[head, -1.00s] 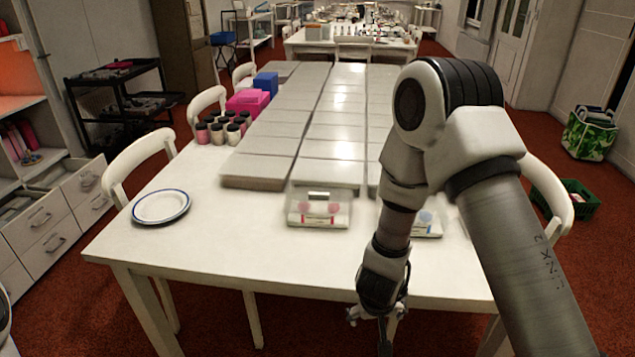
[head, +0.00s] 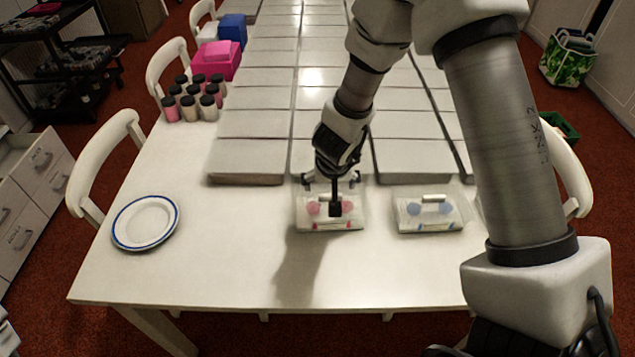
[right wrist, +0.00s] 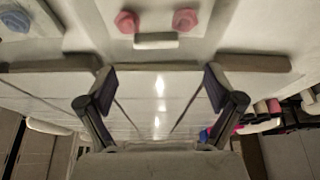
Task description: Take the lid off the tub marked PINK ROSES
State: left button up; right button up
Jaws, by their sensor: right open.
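The tub with pink roses (head: 306,222) stands near the middle of the table, its clear lid on, with a pale bar handle on top. Its label is too small to read. The right wrist view shows the pink roses on either side of the pale handle (right wrist: 156,41) near the top edge. My right gripper (head: 334,194) is open and empty, pointing down over this tub and partly hiding its top. In the right wrist view its spread fingers (right wrist: 160,85) have nothing between them. I cannot tell whether it touches the lid. My left gripper is out of view.
A similar tub with blue roses (head: 428,212) stands just to the right. Flat grey boxes (head: 250,150) fill the table behind. A blue-rimmed plate (head: 145,222) lies at left; several jars (head: 190,104) and a pink box (head: 216,62) stand at back left. The front of the table (head: 230,280) is clear.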

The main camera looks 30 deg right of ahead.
aim_at(330, 195)
jog(key=shift+s+d+f+b, duration=0.15)
jog(key=shift+f+b, duration=0.05)
jog(key=shift+f, duration=0.25)
jog(key=shift+s+d+f+b, duration=0.1)
jog(key=shift+f+b, duration=0.05)
jog(key=shift+f, duration=0.3)
jog(key=b+x, duration=0.1)
jog(key=x, duration=0.3)
jog(key=shift+w+f, duration=0.25)
jog(key=shift+w, duration=0.05)
jog(key=shift+w+d, duration=0.1)
jog(key=shift+w, duration=0.05)
jog(key=shift+s+r, duration=0.15)
jog(key=shift+s, duration=0.1)
jog(key=shift+c, duration=1.4)
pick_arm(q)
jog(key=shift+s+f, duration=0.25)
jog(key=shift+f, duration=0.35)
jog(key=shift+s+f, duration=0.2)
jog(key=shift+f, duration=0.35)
pick_arm(e)
jog(key=c, duration=0.7)
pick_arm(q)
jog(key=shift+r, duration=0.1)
